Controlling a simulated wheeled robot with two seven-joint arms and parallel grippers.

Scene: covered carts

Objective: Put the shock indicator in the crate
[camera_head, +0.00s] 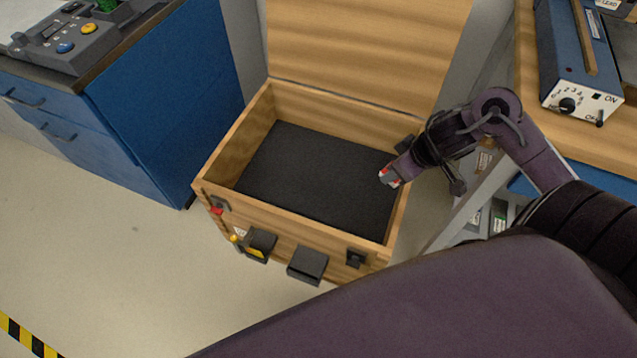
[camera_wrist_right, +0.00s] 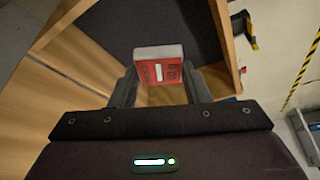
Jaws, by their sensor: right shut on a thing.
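The shock indicator is a small red and white block, held in my right gripper (camera_head: 392,174). In the right wrist view the shock indicator (camera_wrist_right: 160,67) sits between the two dark fingertips, its red printed face showing. In the head view only a bit of its red and white shows at the fingertips. The wooden crate (camera_head: 300,232) stands open on the floor, lid raised at the back, with a bare dark lining inside. My right gripper is above the right part of the crate's opening. My left gripper is out of view.
A blue cabinet (camera_head: 160,120) with a button panel on top stands left of the crate. A wooden bench with a blue control box (camera_head: 580,70) and a metal frame are at the right. Grey floor (camera_head: 120,270) is free in front left.

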